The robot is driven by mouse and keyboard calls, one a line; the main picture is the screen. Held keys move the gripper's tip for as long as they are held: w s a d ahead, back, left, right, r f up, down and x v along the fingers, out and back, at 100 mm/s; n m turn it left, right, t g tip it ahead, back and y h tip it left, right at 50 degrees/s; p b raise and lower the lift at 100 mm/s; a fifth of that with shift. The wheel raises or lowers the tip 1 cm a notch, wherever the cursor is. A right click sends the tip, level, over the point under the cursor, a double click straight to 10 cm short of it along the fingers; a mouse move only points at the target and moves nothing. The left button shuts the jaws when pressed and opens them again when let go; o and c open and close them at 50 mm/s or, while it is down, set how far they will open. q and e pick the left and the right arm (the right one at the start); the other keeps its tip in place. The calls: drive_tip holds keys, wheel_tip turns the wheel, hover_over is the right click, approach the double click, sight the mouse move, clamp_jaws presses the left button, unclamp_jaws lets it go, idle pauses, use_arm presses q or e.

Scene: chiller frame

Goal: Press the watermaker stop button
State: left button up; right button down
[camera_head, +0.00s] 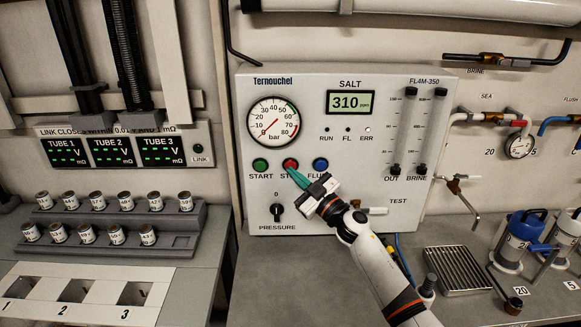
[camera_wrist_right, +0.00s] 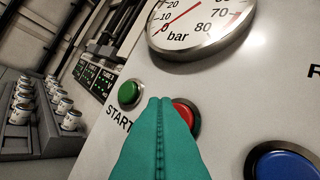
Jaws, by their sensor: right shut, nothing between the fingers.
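The watermaker panel (camera_head: 347,210) is a light grey box with a pressure gauge and a display reading 310. Its red stop button (camera_head: 290,164) sits between the green start button (camera_head: 260,165) and the blue flush button (camera_head: 320,165). My right gripper (camera_head: 294,171) is shut and empty, its teal fingertips at the lower edge of the red button and over part of the STOP label. In the right wrist view the fingers (camera_wrist_right: 160,105) partly cover the red button (camera_wrist_right: 186,114); I cannot tell whether they touch it. My left gripper is not in view.
The pressure knob (camera_head: 277,211) is below the buttons. The blue button (camera_wrist_right: 284,164) is close to the right of the fingers in the wrist view. A rack of small cylinders (camera_head: 180,243) stands at left. A drain grate (camera_head: 458,268) and pumps (camera_head: 515,240) are at right.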

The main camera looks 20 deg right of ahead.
drive_tip(key=shift+w, duration=0.1)
drive_tip(key=shift+w+d, duration=0.15)
drive_tip(key=shift+w, duration=0.2)
drive_tip(key=shift+w+d+r+b, duration=0.1)
drive_tip(key=shift+w+d+b, duration=0.05)
drive_tip(key=shift+w+b, duration=0.2)
idle(0.8)
idle(0.3)
drive_tip(key=shift+s+a+p, duration=0.25)
drive_tip(key=shift+s+p, duration=0.55)
